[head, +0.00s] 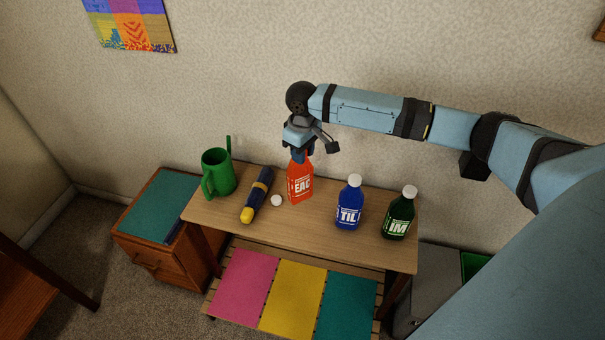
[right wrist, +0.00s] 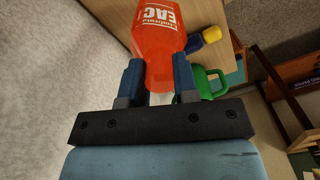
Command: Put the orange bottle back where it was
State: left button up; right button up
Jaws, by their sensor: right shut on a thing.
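The orange bottle (head: 300,184) is upright over the back middle of the wooden table (head: 315,228). My right gripper (head: 301,156) comes from above and is shut on the bottle's neck. The bottle also shows between the fingers (right wrist: 158,80) in the right wrist view (right wrist: 155,35). Whether its base touches the tabletop is hard to tell. A small white round piece, like a cap (head: 277,200), lies just left of it. The blue bottle (head: 349,206) and dark green bottle (head: 399,216) stand to the right with white caps. My left gripper is out of view.
A green watering can or jug (head: 217,174) and a dark blue flashlight with a yellow end (head: 255,196) are on the table's left. Pink (head: 244,281), yellow (head: 292,297) and teal (head: 346,306) panels lie on the shelf below. A wooden cabinet (head: 160,255) stands left. Free tabletop lies in front.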

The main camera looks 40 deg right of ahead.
aim_at(303, 176)
notch_tip(303, 176, down, 3)
jog(key=shift+r, duration=0.2)
jog(key=shift+f+b, duration=0.35)
jog(key=shift+f, duration=2)
jog(key=o, duration=0.7)
